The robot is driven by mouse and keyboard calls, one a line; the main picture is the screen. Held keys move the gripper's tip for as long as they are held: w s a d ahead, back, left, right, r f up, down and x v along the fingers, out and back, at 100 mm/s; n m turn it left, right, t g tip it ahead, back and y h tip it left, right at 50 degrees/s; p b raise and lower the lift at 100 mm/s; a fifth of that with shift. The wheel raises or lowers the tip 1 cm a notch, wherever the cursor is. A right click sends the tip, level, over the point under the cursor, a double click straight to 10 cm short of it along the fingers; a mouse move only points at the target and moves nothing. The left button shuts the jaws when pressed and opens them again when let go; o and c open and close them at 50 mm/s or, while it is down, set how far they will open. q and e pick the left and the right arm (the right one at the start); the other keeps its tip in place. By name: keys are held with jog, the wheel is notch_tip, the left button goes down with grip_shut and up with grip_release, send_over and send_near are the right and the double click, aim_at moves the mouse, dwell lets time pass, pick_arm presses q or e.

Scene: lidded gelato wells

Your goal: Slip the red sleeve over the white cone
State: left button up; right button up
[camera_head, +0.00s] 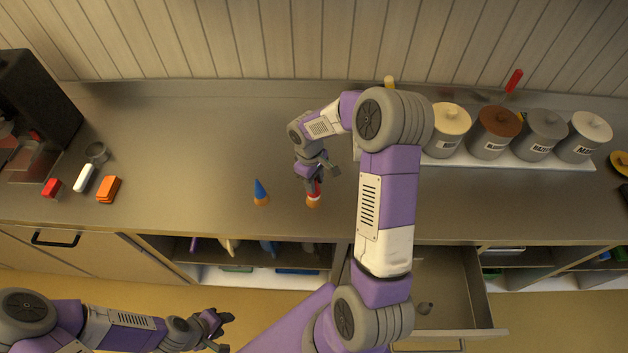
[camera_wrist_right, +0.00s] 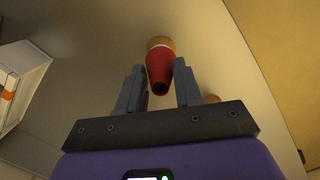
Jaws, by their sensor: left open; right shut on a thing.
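The red sleeve (camera_head: 317,187) stands at the counter's front edge, left of my right upper arm. It sits around a white cone on an orange-brown base; a white band (camera_wrist_right: 160,48) shows between sleeve and base (camera_wrist_right: 160,40). In the right wrist view the sleeve (camera_wrist_right: 159,70) is between the fingers of my right gripper (camera_wrist_right: 158,88), which is shut on it. In the head view this gripper (camera_head: 318,176) comes down from above and partly hides the sleeve. My left gripper (camera_head: 220,328) is open and empty, low in front of the cabinets.
A blue cone (camera_head: 261,190) on an orange-brown base stands to the left. Red (camera_head: 52,187), white (camera_head: 83,178) and orange (camera_head: 108,188) blocks lie further left near a metal cup (camera_head: 96,152). Several lidded canisters (camera_head: 490,140) stand at right. An open drawer (camera_head: 445,285) juts out below.

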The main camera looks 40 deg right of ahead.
jog(key=shift+w+f, duration=0.1)
jog(key=shift+f+b, duration=0.55)
jog(key=shift+f, duration=0.1)
jog(key=o, duration=0.8)
jog(key=shift+c, duration=0.2)
jog(key=shift+r, duration=0.2)
jog(key=shift+r+p, duration=0.25)
jog(key=shift+p, duration=0.15)
notch_tip(320, 180, up, 12)
jog(key=w, duration=0.1)
jog(key=shift+w+a+r+p, duration=0.15)
jog(key=shift+a+r+p, duration=0.05)
jog(key=shift+p, duration=0.2)
